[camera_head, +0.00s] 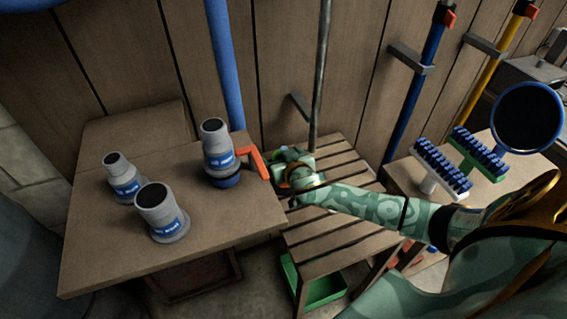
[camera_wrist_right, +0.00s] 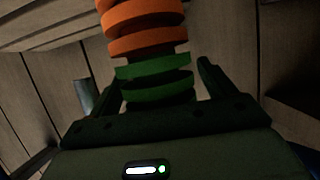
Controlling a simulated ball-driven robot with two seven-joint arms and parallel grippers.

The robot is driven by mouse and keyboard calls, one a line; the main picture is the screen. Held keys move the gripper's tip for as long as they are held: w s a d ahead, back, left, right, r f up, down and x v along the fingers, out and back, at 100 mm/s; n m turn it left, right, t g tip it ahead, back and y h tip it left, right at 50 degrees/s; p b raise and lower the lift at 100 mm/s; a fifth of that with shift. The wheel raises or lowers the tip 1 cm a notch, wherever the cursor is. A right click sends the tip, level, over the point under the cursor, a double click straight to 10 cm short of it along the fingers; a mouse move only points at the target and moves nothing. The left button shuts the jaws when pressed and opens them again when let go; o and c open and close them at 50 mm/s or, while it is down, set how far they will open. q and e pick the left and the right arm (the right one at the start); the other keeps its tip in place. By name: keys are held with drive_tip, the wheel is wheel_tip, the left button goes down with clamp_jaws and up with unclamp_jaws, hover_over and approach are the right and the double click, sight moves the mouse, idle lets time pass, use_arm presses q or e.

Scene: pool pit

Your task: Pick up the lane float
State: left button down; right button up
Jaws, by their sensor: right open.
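The lane float (camera_wrist_right: 146,40) shows in the right wrist view as a stack of orange and green ringed discs, orange farther away and green nearer. My right gripper (camera_wrist_right: 165,85) is open, with its dark fingers on either side of the green discs. I cannot tell whether the fingers touch them. In the head view my right gripper (camera_head: 288,168) is over the back left of the slatted bench (camera_head: 335,205). I cannot make out the float there; the gripper and wrist may hide it. My left gripper is not in view.
Several grey fittings, such as the front one (camera_head: 162,212), stand on the wooden table (camera_head: 110,255) at left. An orange handle (camera_head: 259,163) is close to my right gripper. A metal pole (camera_head: 320,70) stands behind it. Brushes (camera_head: 442,168) lie at right; a green bin (camera_head: 322,290) is below.

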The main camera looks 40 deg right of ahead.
drive_tip(key=c, duration=1.1)
wheel_tip(320, 180, up, 10)
drive_tip(key=p, duration=0.4)
drive_tip(key=shift+p, duration=0.3)
drive_tip(key=shift+r+p, duration=0.65)
drive_tip(key=shift+p, duration=0.1)
drive_tip(key=shift+f, duration=0.1)
